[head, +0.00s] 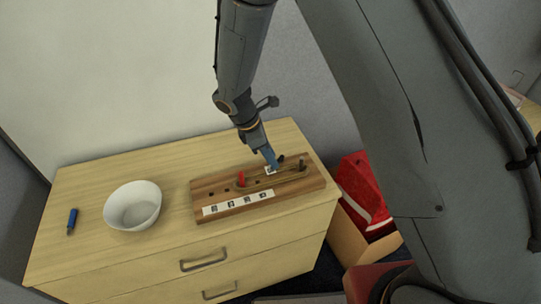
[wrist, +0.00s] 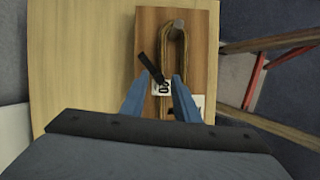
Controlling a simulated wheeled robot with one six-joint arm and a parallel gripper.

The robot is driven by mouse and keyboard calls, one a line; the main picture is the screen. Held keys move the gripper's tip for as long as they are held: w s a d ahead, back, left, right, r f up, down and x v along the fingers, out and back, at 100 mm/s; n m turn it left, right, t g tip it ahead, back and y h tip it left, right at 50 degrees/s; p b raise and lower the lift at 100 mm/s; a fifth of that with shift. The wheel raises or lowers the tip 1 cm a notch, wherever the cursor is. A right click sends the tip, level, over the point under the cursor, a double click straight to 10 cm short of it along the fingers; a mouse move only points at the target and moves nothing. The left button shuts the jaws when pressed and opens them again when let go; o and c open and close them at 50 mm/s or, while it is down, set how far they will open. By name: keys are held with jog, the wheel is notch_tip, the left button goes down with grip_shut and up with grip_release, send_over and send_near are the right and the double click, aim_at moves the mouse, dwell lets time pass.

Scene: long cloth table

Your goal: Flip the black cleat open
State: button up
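The black cleat (wrist: 150,67) is a short dark lever on the wooden board (wrist: 202,50). In the wrist view it slants from upper left to lower right across a rope loop (wrist: 164,42). My gripper (wrist: 161,79) has its two blue fingers apart. The cleat's lower end shows between the fingertips; I cannot tell whether they touch. In the head view my gripper (head: 272,164) is low over the board's right part, and the black cleat (head: 281,158) shows just beside the fingertips, partly hidden.
A red cleat (head: 241,178) stands left on the board, and a dark post (head: 302,164) holds the rope's right end. White labels (head: 238,202) line the front. A white bowl (head: 133,205) and a blue marker (head: 72,221) lie left on the cabinet top (head: 90,184).

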grip_shut()
jog(key=w+m+b, duration=0.1)
jog(key=m, duration=0.1)
jog(key=w+a+m+g+b, duration=0.1)
jog(key=m, duration=0.1)
jog(key=shift+a+g, duration=0.15)
jog(key=shift+g, duration=0.15)
jog(key=shift+w+a+m+g+y+b, duration=0.15)
jog(key=shift+w+m+g+b, duration=0.2)
jog(key=shift+m, duration=0.55)
jog(key=shift+w+a+m+g+y+b, duration=0.2)
jog(key=shift+w+m+b, duration=0.25)
jog(key=shift+m, duration=0.45)
jog(key=shift+d+r, duration=0.1)
jog(key=shift+o, duration=1)
grip_release()
